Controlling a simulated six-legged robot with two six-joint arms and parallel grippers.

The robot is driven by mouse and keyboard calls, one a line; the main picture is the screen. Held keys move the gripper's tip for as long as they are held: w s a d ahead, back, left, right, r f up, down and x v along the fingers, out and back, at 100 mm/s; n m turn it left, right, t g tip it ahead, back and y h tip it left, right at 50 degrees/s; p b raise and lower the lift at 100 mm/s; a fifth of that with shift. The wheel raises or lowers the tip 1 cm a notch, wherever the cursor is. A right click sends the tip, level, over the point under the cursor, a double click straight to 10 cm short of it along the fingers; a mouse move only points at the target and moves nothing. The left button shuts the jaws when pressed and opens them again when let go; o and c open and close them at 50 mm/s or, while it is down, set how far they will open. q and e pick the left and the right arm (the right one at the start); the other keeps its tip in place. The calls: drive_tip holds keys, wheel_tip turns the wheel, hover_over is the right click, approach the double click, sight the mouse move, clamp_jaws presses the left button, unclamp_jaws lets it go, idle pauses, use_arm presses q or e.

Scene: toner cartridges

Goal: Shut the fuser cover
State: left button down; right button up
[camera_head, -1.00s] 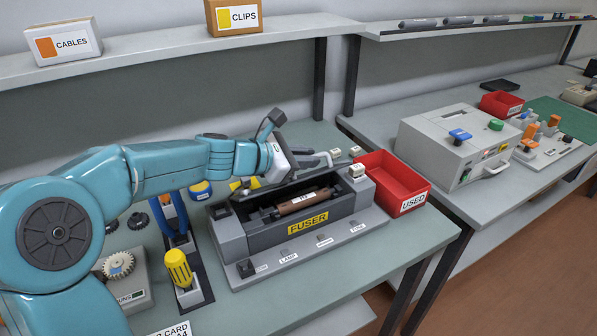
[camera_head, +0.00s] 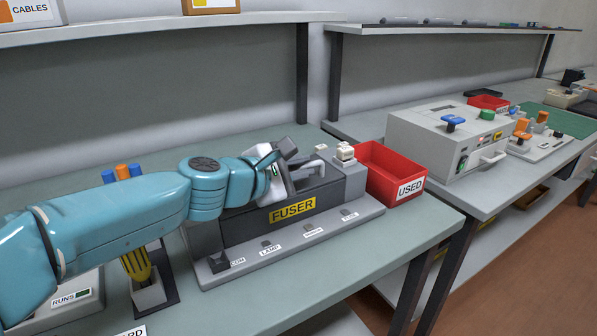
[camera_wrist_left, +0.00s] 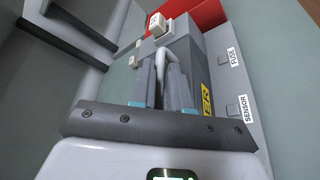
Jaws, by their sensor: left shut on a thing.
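The grey fuser unit (camera_head: 250,228) stands on the near bench, with its yellow FUSER label facing me. Its cover (camera_head: 328,176) lies down over the opening, and the roller inside is hidden. Whether the cover sits fully flush cannot be told. My left gripper (camera_head: 308,172) is over the top of the unit, shut on the cover's pale handle (camera_wrist_left: 174,62). In the left wrist view the two grey fingers (camera_wrist_left: 164,82) stand on either side of this handle. My right gripper is not in view.
A red USED bin (camera_head: 398,183) stands close to the unit's right end. A yellow-handled tool (camera_head: 136,265) stands in a holder left of it, partly behind my arm. A grey machine (camera_head: 445,142) is on the bench to the right. A shelf (camera_head: 130,27) runs above.

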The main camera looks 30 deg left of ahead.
use_arm(q)
drive_tip(key=shift+d+f, duration=0.15)
drive_tip(key=shift+f, duration=0.1)
drive_tip(key=c, duration=1.4)
unclamp_jaws()
drive_tip(key=shift+c, duration=0.2)
drive_tip(key=shift+s+r, duration=0.15)
drive_tip(key=p+v, duration=0.2)
drive_tip(key=v, duration=1.4)
drive_tip(key=shift+p, duration=0.3)
